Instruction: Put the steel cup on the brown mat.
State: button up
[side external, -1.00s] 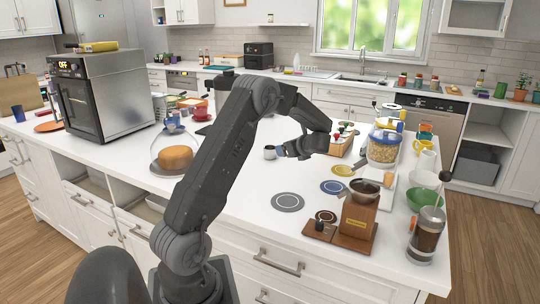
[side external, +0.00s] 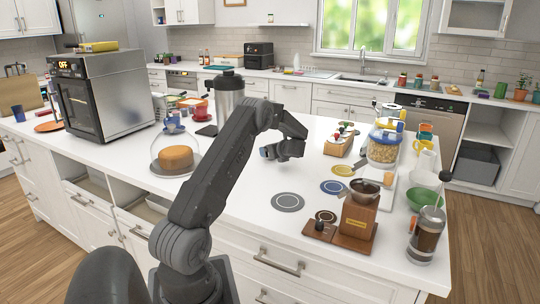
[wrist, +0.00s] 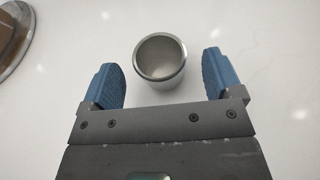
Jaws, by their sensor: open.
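The steel cup (wrist: 160,62) stands upright on the white counter in the wrist view, its open top facing the camera. It lies between and slightly beyond the blue fingertips of my gripper (wrist: 160,72), with a gap on each side. My gripper is open and empty. In the side view my gripper (side external: 267,152) is low over the middle of the counter, and I cannot make out the cup there.
A grey mat (side external: 288,202), a blue mat (side external: 332,187) and a yellow mat (side external: 343,170) lie near the brown one. A wooden coffee grinder (side external: 358,218) stands just right of the brown mat. A glass-domed cake (side external: 175,155) is at left, near a tall flask (side external: 229,96).

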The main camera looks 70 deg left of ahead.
jog(key=shift+x, duration=1.3)
jog(key=shift+c, duration=0.4)
jog(key=c, duration=1)
